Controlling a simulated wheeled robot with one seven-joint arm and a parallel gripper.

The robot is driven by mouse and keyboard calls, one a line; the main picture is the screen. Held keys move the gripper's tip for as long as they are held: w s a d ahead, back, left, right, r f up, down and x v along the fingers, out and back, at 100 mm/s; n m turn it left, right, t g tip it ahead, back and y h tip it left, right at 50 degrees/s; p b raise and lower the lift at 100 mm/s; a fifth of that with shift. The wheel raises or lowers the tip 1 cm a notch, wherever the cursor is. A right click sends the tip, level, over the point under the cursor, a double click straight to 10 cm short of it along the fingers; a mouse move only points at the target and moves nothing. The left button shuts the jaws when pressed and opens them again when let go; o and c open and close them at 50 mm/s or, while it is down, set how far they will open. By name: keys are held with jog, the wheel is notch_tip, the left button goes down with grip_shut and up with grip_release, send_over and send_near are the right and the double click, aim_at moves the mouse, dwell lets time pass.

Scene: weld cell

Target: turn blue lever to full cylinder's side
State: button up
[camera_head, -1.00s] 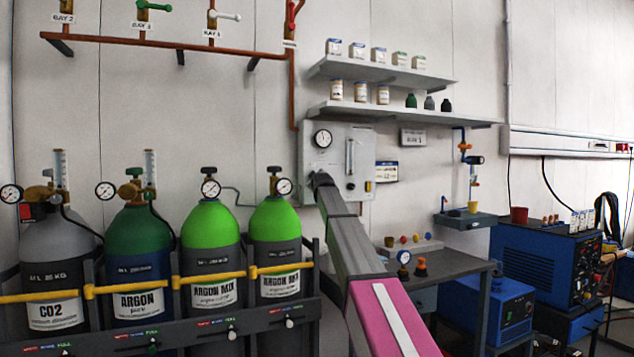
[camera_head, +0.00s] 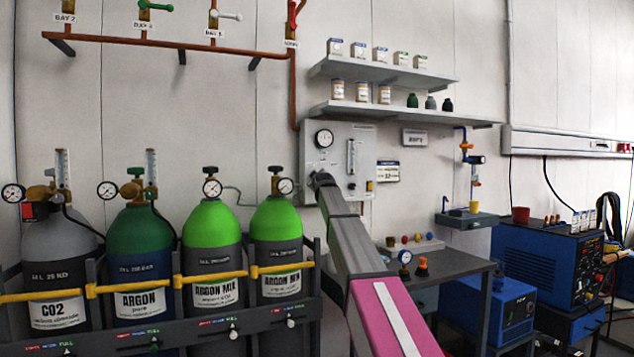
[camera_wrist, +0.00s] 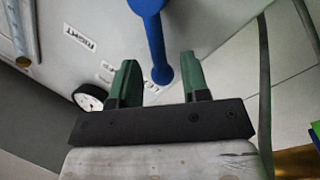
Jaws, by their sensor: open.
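The blue lever (camera_wrist: 155,35) shows in the wrist view, coming down from the top with its rounded end between my gripper's two green fingers. My gripper (camera_wrist: 158,62) is open, with a gap visible on both sides of the lever. In the head view my arm reaches to the grey changeover panel (camera_head: 350,135), and its end hides the lever there. Two light-green argon mix cylinders, left (camera_head: 212,230) and right (camera_head: 276,225), stand left of the panel, each with a gauge. I cannot read which is full.
A panel label reading RIGHT (camera_wrist: 80,40) and a dial gauge (camera_wrist: 90,97) lie near the fingers. A CO2 cylinder (camera_head: 62,260) and a dark-green argon cylinder (camera_head: 140,245) share the rack. A workbench (camera_head: 450,265) stands right of my arm, below shelves (camera_head: 400,112).

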jog(key=s, duration=0.9)
jog(key=shift+d, duration=0.1)
